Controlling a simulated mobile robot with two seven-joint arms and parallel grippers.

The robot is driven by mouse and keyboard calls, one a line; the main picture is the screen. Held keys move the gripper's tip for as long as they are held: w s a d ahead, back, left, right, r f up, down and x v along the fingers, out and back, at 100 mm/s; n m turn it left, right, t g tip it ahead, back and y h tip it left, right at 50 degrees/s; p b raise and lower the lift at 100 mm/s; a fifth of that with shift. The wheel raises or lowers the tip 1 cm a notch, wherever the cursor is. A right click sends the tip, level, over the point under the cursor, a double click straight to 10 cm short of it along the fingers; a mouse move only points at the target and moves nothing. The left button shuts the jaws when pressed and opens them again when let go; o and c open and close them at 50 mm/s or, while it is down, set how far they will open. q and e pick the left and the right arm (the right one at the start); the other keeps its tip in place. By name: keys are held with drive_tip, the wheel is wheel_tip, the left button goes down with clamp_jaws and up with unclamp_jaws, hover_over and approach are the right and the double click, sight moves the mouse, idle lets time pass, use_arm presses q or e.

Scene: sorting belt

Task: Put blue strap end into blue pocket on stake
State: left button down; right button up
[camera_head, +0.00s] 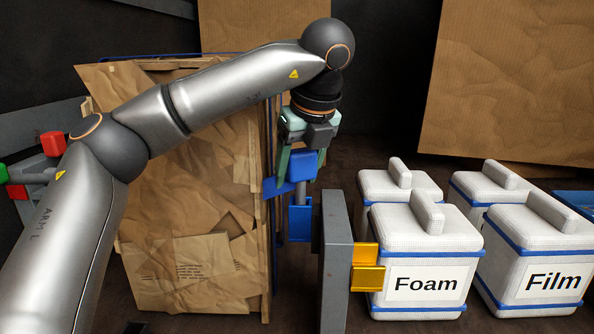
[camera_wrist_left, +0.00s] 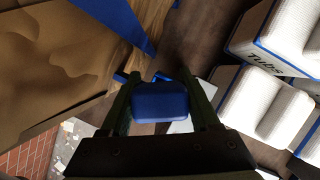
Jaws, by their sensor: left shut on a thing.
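My left gripper (camera_head: 299,178) points down and is shut on the blue strap end (camera_head: 302,164), a blue block with a grey tongue below it. In the left wrist view the blue strap end (camera_wrist_left: 160,102) sits between the two green fingers. The blue pocket (camera_head: 299,220) is on the left side of the grey stake (camera_head: 335,265). The strap end is just above the pocket, and the tongue's lower tip is at the pocket's upper edge; I cannot tell whether it is inside. My right gripper is not in view.
A brown paper bale (camera_head: 190,200) with blue straps stands left of the stake. A yellow pocket (camera_head: 367,270) is on the stake's right side. Red (camera_head: 53,143) and green parts are at far left.

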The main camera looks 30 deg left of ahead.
sight(297, 189)
use_arm(q)
drive_tip(key=shift+f+b, duration=1.3)
drive_tip(key=shift+f, duration=0.3)
drive_tip(key=shift+c, duration=0.2)
unclamp_jaws()
drive_tip(key=p+v, duration=0.3)
drive_tip(key=v, duration=0.9)
drive_tip(key=shift+s+d+r, duration=0.15)
drive_tip(key=shift+s+r, duration=0.05)
drive_tip(key=shift+r, duration=0.05)
